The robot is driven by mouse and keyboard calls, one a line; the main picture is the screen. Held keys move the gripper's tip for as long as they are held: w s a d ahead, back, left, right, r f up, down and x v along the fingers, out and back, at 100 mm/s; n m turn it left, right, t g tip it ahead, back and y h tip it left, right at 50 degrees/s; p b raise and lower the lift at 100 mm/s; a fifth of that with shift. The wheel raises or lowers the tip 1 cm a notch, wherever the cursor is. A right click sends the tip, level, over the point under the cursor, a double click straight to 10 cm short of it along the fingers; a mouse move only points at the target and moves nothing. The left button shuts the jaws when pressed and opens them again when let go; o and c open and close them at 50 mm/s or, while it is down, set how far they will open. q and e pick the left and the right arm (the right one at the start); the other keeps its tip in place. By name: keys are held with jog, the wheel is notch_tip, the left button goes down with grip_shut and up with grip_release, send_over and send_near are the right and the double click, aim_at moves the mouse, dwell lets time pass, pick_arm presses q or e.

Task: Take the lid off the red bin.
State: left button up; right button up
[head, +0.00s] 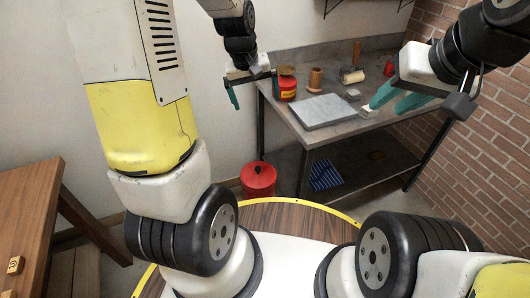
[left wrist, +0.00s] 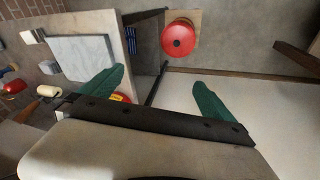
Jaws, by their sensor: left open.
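The red bin (head: 258,188) stands on the floor left of the workbench. Its round red lid (head: 252,170) sits on top, with a small dark knob in the middle. In the left wrist view the lid (left wrist: 172,44) shows from above, beyond my fingertips. My left gripper (head: 253,91) is open and empty, well above the bin, near the bench's left end. Its two green fingers are wide apart in the left wrist view (left wrist: 158,82). My right gripper (head: 388,103) is over the bench's right side, its green fingers apart with nothing seen between them. The bin's lower side is partly hidden.
The grey workbench (head: 362,124) carries a stone slab (head: 322,110), a red can (head: 288,90) with a yellow label and several small tools. A blue striped cloth (head: 325,175) lies on its lower shelf. A wooden table (head: 25,200) stands at left.

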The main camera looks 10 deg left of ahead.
pick_arm(q)
jog(key=n+g, duration=0.2)
send_over(258, 168)
notch_tip(258, 168, down, 16)
jog(key=shift+n+g+y, duration=0.5)
jog(key=shift+y, duration=0.1)
notch_tip(258, 168, down, 22)
jog(key=shift+w+r, duration=0.1)
jog(key=shift+r, duration=0.05)
jog(key=shift+c, duration=0.4)
jog(key=c, duration=1.5)
